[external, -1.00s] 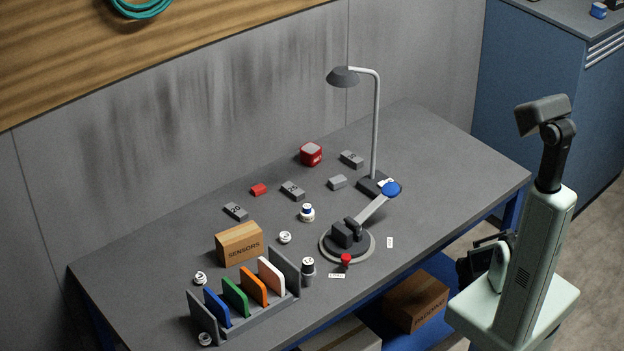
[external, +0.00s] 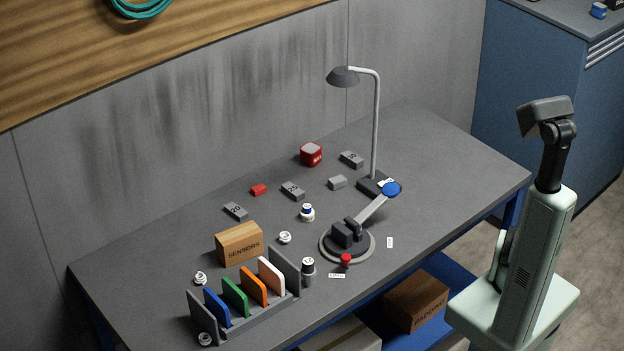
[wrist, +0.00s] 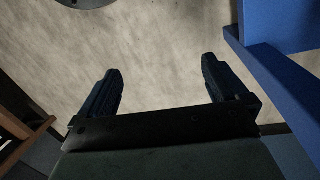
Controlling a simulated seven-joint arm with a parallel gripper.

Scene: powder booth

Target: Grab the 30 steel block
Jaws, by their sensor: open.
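Several grey steel blocks lie apart on the grey table (external: 420,150). The block towards the back right (external: 351,159) carries a dark number that looks like 30, but it is small. The middle block (external: 292,190) looks marked 25, and the left block (external: 236,211) looks marked 20. A smaller grey block (external: 337,182) shows no readable number. My gripper (wrist: 160,85) is open and empty in the wrist view, above pale floor. It is hidden in the external view, and no block shows in the wrist view.
The lamp (external: 375,120) stands right of the 30 block, and a red cube (external: 311,153) sits to its left. A round-based device with a blue-tipped arm (external: 347,240) occupies the near middle. A sensors box (external: 239,243) and a rack (external: 290,305) stand at left. The far right tabletop is clear.

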